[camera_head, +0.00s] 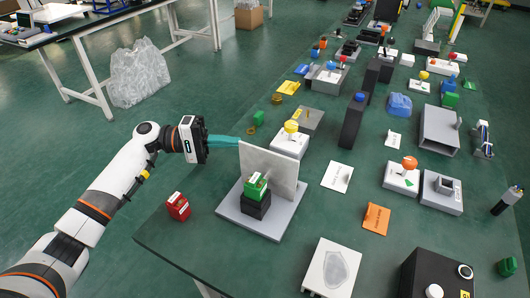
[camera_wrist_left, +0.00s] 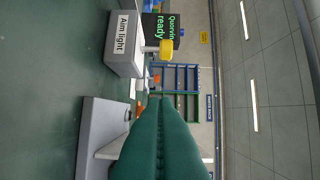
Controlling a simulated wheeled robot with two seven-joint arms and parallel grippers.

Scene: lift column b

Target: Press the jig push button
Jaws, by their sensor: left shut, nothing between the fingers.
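A grey jig base plate (camera_head: 235,214) lies on the green table with an upright pale panel (camera_head: 270,168). In front of the panel, a green block (camera_head: 255,187) with a white patch sits on a black block (camera_head: 256,207). I cannot tell which part is the jig push button. My left gripper (camera_head: 238,141), with long teal fingers, is shut and empty, its tips close to the panel's upper left edge; contact is unclear. In the left wrist view its fingers (camera_wrist_left: 157,120) hide part of the grey plate (camera_wrist_left: 92,130). My right gripper is not in view.
Behind the panel stands a box with a yellow knob (camera_head: 291,127); the left wrist view shows an "Aim light" box (camera_wrist_left: 124,45). A red block (camera_head: 178,206) lies left of the plate. Several boxes fill the table's right side. A dark box (camera_head: 435,277) stands front right.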

